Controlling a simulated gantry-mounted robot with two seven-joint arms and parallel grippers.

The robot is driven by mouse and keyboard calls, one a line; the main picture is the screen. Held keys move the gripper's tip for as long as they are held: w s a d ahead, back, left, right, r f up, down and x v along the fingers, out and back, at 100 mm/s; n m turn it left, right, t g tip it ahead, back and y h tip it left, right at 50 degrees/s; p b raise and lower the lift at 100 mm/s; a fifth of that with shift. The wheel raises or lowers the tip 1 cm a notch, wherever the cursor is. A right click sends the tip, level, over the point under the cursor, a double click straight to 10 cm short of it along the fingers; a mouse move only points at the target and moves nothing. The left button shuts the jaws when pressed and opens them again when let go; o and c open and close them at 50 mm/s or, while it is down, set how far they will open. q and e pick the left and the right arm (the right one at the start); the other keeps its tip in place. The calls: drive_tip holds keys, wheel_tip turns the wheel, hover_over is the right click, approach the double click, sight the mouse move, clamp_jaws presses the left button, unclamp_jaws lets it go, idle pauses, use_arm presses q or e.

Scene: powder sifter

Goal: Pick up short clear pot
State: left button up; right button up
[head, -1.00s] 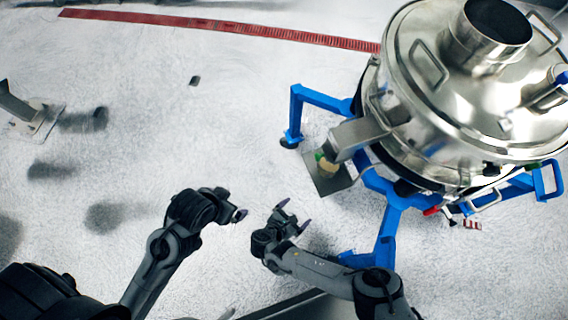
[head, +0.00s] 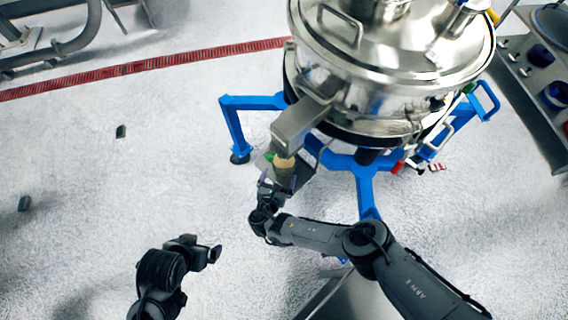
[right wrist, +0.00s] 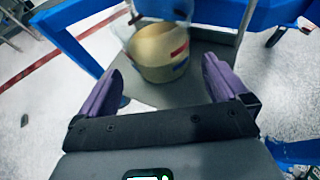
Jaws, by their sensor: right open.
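A short clear pot (right wrist: 160,52) with tan powder and small red and blue marks stands on a grey metal plate (right wrist: 222,65) in the right wrist view. In the head view the pot (head: 285,164) shows just under the sifter's outlet, partly hidden. My right gripper (head: 275,180) is close in front of it, fingers open. In the right wrist view the gripper's purple fingers (right wrist: 164,72) are on either side of the pot's near side, not closed on it. My left gripper (head: 213,253) hangs at the lower left, away from the pot; its opening is unclear.
The steel sifter (head: 380,90) with its square outlet (head: 298,122) stands above the pot. Its blue frame legs (head: 367,190) are close around my right gripper. A shelf (head: 530,85) stands at the far right.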

sight(281, 172)
drive_tip(key=b+x, duration=0.2)
drive_tip(key=x, duration=0.2)
drive_tip(key=shift+w, duration=0.15)
drive_tip(key=c, duration=1)
drive_tip(key=shift+o, duration=0.2)
drive_tip(key=shift+r, duration=0.2)
